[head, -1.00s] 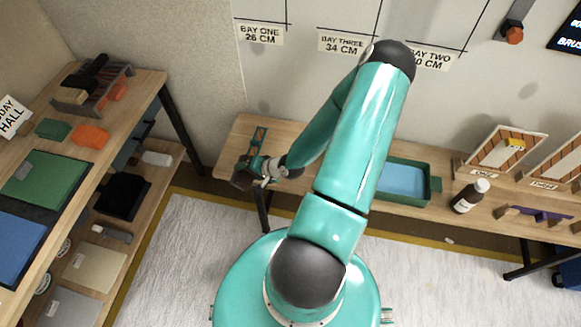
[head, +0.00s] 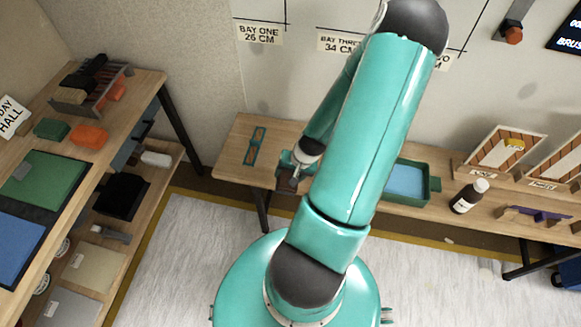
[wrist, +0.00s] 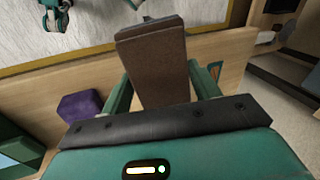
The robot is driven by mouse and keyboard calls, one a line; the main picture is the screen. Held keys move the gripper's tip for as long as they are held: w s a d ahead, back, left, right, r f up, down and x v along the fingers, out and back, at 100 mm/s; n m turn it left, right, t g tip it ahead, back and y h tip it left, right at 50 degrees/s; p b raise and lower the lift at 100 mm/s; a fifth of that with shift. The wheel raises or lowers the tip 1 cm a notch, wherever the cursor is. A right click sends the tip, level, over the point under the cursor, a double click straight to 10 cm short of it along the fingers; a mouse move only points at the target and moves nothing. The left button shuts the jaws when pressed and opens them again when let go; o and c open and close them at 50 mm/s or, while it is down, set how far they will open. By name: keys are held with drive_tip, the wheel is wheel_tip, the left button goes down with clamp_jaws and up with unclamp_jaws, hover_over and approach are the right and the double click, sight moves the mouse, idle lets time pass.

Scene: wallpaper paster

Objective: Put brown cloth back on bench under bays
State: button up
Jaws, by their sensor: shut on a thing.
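My gripper (wrist: 160,88) is shut on the brown cloth (wrist: 157,65), a folded brown block between the two green fingers in the wrist view. In the head view the cloth (head: 286,181) shows as a small dark brown patch at my gripper (head: 292,176), partly hidden by my arm. It is over the front part of the bench (head: 233,160), below the bay labels. I cannot tell whether the cloth touches the bench top.
A green slotted tool (head: 256,146) lies on the bench to the left. A green tray with blue liquid (head: 405,180) and a brown bottle (head: 469,195) stand to the right. The wrist view shows a purple block (wrist: 80,106) on the bench. The bench's left end has bare wood.

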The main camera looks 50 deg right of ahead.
drive_tip(key=shift+g+h, duration=0.4)
drive_tip(key=shift+g, duration=0.5)
drive_tip(key=s+r, duration=0.2)
drive_tip(key=s, duration=0.1)
drive_tip(key=shift+a+r, duration=0.3)
drive_tip(key=shift+a, duration=0.05)
drive_tip(key=shift+s+a+r+m+g, duration=0.25)
drive_tip(key=shift+s+r+m+g, duration=0.1)
drive_tip(key=shift+r, duration=0.15)
drive_tip(key=shift+s+a+r+m+g, duration=0.15)
drive_tip(key=shift+a+r+g, duration=0.1)
drive_tip(key=shift+r, duration=0.2)
drive_tip(key=shift+s+a+r+m+g, duration=0.1)
drive_tip(key=shift+a+r+g, duration=0.1)
drive_tip(key=shift+r, duration=0.25)
drive_tip(key=shift+d, duration=0.1)
